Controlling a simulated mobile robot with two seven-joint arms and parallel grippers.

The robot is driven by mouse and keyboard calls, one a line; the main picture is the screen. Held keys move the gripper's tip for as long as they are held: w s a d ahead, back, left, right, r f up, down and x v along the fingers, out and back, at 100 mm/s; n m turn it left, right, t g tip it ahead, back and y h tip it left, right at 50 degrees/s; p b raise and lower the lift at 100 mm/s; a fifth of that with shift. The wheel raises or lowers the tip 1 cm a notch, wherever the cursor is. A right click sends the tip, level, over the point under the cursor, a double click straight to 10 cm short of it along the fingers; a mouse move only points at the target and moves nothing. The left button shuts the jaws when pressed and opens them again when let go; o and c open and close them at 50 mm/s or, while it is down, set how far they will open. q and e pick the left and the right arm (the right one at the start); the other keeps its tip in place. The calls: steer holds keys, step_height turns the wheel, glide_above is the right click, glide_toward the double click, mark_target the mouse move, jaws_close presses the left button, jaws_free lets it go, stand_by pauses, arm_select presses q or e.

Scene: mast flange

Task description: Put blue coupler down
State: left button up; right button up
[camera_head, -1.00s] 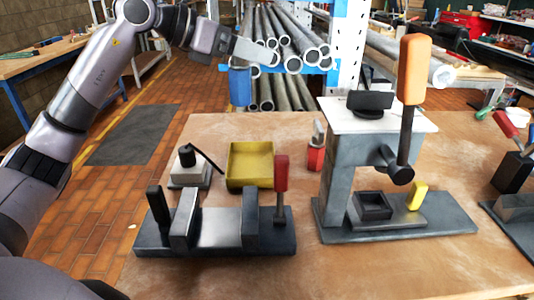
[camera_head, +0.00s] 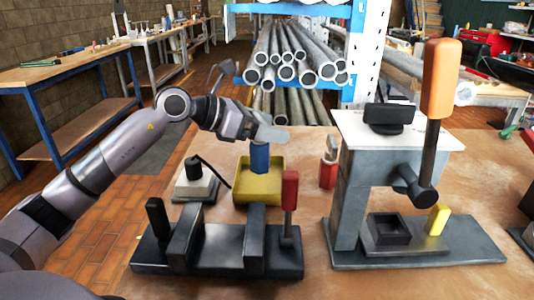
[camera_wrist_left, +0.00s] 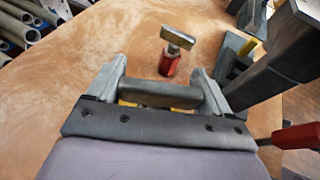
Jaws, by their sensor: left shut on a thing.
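The blue coupler (camera_head: 260,158) hangs upright under my left gripper (camera_head: 262,138) in the head view. The gripper is shut on its upper end. The coupler's lower end shows against the back part of the yellow tray (camera_head: 258,194); I cannot tell whether it touches the tray. In the left wrist view, the two fingers (camera_wrist_left: 160,88) close on the coupler, whose colour does not show clearly there. Bits of yellow show behind the fingers. My right gripper is out of view.
A black clamp fixture with a red handle (camera_head: 289,190) stands in front of the tray. A small block with a black lever (camera_head: 196,181) is left of it. Bare tabletop lies in front of the press.

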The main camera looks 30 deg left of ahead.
mark_target(267, 151)
arm_select(q)
step_height(267, 151, down, 5)
steer(key=shift+f, duration=0.25)
steer(key=shift+f+b, duration=0.1)
steer(key=shift+b, duration=0.2)
steer(key=shift+f, duration=0.15)
steer(key=o, duration=1.7)
